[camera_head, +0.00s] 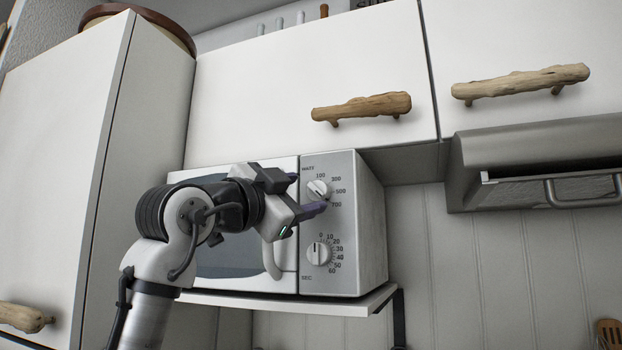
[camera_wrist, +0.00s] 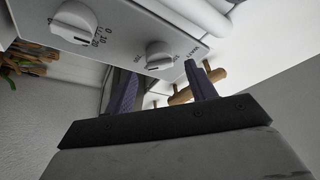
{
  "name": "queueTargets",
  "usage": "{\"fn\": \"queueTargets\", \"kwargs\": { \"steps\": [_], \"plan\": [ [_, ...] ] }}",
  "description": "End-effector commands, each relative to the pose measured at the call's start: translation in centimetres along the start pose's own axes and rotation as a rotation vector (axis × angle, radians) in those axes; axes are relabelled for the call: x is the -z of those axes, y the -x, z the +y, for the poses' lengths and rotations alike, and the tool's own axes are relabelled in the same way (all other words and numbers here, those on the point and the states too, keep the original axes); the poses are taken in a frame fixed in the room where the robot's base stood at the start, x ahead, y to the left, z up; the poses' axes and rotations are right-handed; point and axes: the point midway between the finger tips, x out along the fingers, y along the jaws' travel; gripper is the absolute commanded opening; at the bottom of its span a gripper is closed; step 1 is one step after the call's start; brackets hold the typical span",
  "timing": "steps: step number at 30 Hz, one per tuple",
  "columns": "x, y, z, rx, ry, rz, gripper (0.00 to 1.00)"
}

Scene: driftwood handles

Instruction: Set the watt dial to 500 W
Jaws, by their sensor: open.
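The watt dial (camera_head: 318,190) is a round white knob, upper on the grey panel of the white microwave (camera_head: 345,240). Its scale reads 100, 300, 500 and 700, with 500 to its right. Its ridge looks slanted toward the upper left, but I cannot tell the exact setting. My gripper (camera_head: 304,193) is open in front of the panel, its dark fingers above and below the watt dial. In the wrist view the watt dial (camera_wrist: 160,55) shows between the fingertips (camera_wrist: 163,70), a little beyond them. I cannot tell whether the fingers touch it.
The seconds dial (camera_head: 318,253) sits just below. The microwave door handle (camera_head: 272,262) is left of the panel, behind my gripper. The microwave stands on a shelf (camera_head: 290,303). Cabinets with driftwood handles (camera_head: 362,107) hang above, and a range hood (camera_head: 540,165) is at right.

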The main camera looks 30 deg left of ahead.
Motion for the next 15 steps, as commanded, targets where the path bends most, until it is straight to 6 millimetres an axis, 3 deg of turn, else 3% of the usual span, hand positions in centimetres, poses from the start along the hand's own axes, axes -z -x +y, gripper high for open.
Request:
{"fn": "queueTargets", "kwargs": {
  "steps": [6,15],
  "plan": [
    [0.1,-2.9,-0.1,0.0,0.0,0.0,0.56],
    [0.0,-3.5,0.0,0.001,0.0,0.001,0.56]
  ]
}}
